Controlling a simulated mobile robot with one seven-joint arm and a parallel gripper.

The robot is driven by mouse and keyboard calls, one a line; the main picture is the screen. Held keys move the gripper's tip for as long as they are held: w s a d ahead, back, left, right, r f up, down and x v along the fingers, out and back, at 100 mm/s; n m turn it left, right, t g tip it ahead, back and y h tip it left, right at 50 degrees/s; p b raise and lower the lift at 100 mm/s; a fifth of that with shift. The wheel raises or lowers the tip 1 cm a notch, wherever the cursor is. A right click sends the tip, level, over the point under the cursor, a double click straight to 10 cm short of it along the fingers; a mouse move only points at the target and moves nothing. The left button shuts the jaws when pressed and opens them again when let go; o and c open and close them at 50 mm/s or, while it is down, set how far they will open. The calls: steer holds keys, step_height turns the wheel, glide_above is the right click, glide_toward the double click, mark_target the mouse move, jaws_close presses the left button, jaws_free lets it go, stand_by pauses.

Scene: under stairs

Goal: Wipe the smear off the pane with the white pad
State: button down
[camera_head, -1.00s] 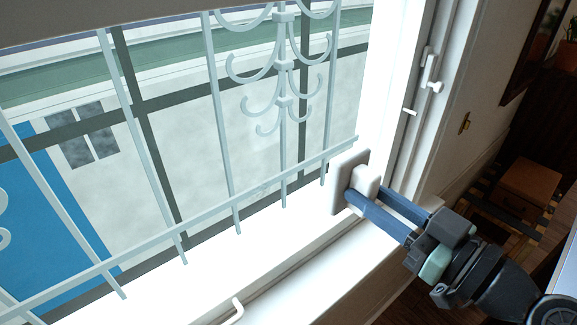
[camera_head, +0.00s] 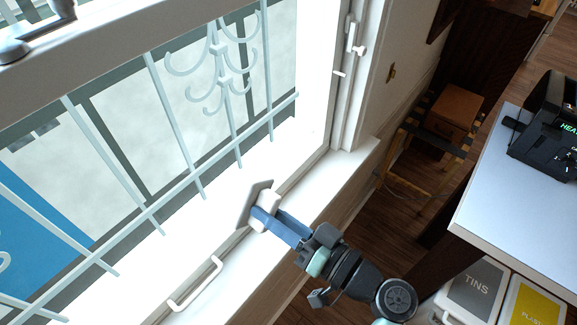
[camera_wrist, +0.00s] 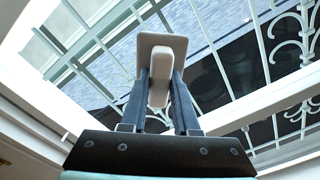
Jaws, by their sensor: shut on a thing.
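My gripper (camera_head: 264,213) is shut on the white pad (camera_head: 252,204), a flat pale plate with a block-like grip on its back. In the head view the pad is tilted and appears in front of the lower window frame, below the grille. The wrist view shows the pad (camera_wrist: 180,43) at the fingertips, its grip between the two blue fingers of my gripper (camera_wrist: 160,88). The window pane (camera_head: 115,95) is see-through, with the grille and a pale wall showing through it. I cannot make out a distinct smear. Whether the pad touches anything cannot be told.
A white metal grille (camera_head: 195,185) crosses the window. A white handle (camera_head: 195,287) is on the lower frame and a latch (camera_head: 353,35) on the right side.

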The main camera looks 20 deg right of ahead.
mark_target(249, 214)
steer(key=shift+s+a+f+m+p, duration=0.2)
steer(key=shift+s+a+m+p, duration=0.35)
steer(key=shift+a+m, duration=0.25)
steer(key=shift+x, duration=2.95)
steer(key=shift+f, duration=0.1)
steer(key=shift+b+x, duration=0.4)
steer(key=shift+x, duration=0.6)
steer(key=shift+w+d, duration=0.1)
steer(key=shift+w+d+b, duration=0.55)
steer(key=shift+d+b, duration=0.25)
steer(key=shift+w+d+b, duration=0.55)
steer(key=shift+d+b, duration=0.2)
